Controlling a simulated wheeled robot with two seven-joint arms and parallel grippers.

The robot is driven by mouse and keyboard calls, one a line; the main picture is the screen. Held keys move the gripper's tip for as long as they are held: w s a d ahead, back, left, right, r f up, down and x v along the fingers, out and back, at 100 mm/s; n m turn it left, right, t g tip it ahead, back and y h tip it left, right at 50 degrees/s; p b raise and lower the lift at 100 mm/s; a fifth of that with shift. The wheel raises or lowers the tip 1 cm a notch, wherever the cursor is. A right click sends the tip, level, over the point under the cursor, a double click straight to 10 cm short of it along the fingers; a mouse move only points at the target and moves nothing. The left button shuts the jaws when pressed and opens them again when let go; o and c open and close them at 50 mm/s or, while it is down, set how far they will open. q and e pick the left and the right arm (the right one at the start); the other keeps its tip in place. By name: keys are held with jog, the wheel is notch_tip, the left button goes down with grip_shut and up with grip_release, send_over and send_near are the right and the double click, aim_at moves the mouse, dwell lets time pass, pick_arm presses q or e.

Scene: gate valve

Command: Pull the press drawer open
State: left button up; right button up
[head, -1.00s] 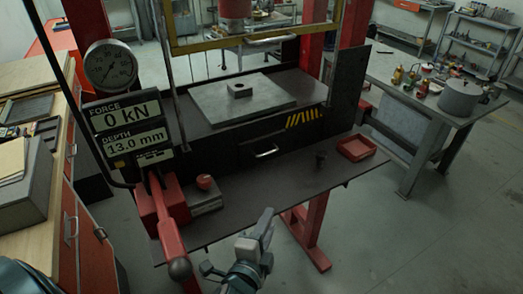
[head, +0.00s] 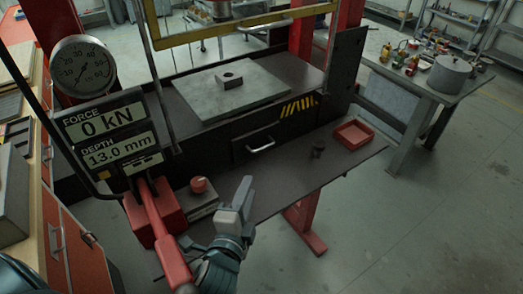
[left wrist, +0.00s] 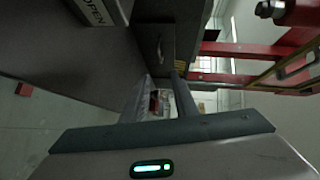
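The press drawer (head: 240,150) is a dark front under the press bed, with a pale bar handle (head: 261,146). It looks shut, flush with the dark panel around it. The handle also shows in the left wrist view (left wrist: 160,48), ahead of the fingers. My left gripper (head: 238,203) is in front of the dark shelf, nearer to me than the drawer and apart from the handle. In the left wrist view its fingers (left wrist: 162,98) stand apart with a gap and nothing held between them. My right gripper is in neither view.
A red lever (head: 165,235) and a red-knobbed control box (head: 200,195) stand left of my gripper. A small dark peg (head: 318,150) and a red tray (head: 353,135) are on the shelf (head: 285,180) at right. A steel plate (head: 235,92) lies above the drawer.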

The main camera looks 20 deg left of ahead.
pick_arm(q)
jog(key=shift+w+a+f+p, duration=0.1)
jog(key=shift+w+a+p, duration=0.15)
jog(key=shift+w, duration=0.55)
jog(key=w+p, duration=0.1)
jog(key=w, duration=0.3)
jog(key=w+a+f+p, duration=0.1)
jog(key=w+p, duration=0.1)
jog(key=w, duration=0.3)
jog(key=w+f+p, duration=0.1)
jog(key=w, duration=0.4)
jog(key=shift+w+a+f+p, duration=0.1)
jog(key=shift+w+a+p, duration=0.1)
jog(key=shift+a+p, duration=0.1)
jog(key=shift+w+f, duration=0.15)
jog(key=shift+w, duration=0.45)
grip_shut()
jog(key=shift+f, duration=0.1)
